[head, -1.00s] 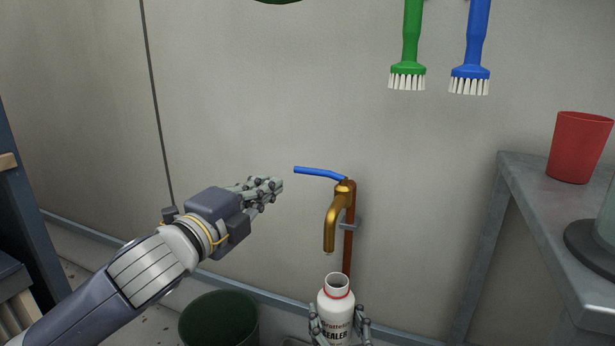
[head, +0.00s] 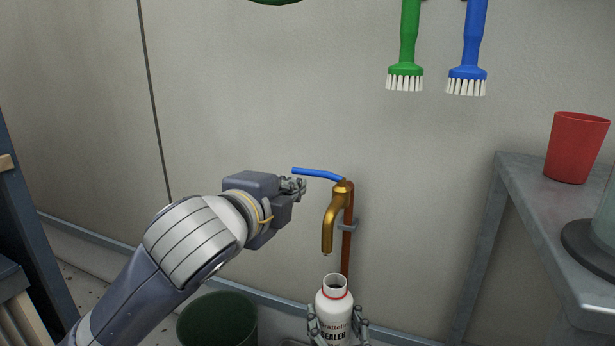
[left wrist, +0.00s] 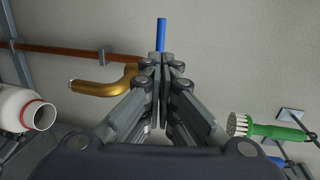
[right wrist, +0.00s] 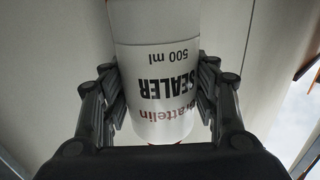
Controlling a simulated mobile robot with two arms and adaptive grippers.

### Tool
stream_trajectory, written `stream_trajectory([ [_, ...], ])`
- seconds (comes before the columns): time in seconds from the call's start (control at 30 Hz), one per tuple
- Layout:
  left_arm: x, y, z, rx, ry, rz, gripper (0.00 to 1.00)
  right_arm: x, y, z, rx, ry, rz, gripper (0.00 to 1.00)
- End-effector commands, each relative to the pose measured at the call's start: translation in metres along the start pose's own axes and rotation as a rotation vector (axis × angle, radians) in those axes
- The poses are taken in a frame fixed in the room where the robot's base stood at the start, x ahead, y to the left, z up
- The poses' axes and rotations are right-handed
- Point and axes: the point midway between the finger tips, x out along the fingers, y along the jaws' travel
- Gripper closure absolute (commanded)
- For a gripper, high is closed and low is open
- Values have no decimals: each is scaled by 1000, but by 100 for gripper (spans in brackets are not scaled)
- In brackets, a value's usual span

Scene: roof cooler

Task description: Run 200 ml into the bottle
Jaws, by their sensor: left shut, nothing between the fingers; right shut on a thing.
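A white bottle (head: 334,312) with a red neck ring and SEALER lettering stands upright with its open mouth below the spout of the brass tap (head: 330,228). My right gripper (head: 338,332) is shut around the bottle; the right wrist view shows fingers on both sides of its label (right wrist: 165,85), which reads 500 ml. The tap's blue lever (head: 318,173) points left. My left gripper (head: 298,187) is shut and empty, just below the lever's free end. In the left wrist view the shut fingertips (left wrist: 160,62) lie in front of the lever (left wrist: 161,34); contact cannot be told.
A dark green bucket (head: 218,322) stands on the floor at lower left. A grey table (head: 520,215) with a red cup (head: 577,148) is at right. A green brush (head: 405,70) and a blue brush (head: 468,70) hang above. A copper pipe (head: 348,240) runs along the wall.

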Motion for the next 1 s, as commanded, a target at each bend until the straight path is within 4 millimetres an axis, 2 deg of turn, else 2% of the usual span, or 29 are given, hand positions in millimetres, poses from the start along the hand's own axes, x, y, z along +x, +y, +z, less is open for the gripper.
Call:
stream_trajectory([
  [0.1, 25, 1, 0, -3, 0, 4, 100, 0, 0, -1, 0, 3, 0, 69],
  [0.3, 62, 1, 0, -2, -1, 4, 100, 0, 0, -1, 0, 3, 0, 69],
  [0.5, 89, 0, 0, -1, 0, 1, 100, 0, 0, -1, 0, 3, 0, 69],
  [0.7, 101, 0, 0, 0, 0, 0, 100, 0, 0, -1, 0, 3, 0, 69],
  [1.0, 103, 0, 0, 0, 0, 0, 100, 0, 0, -1, 0, 3, 0, 69],
])
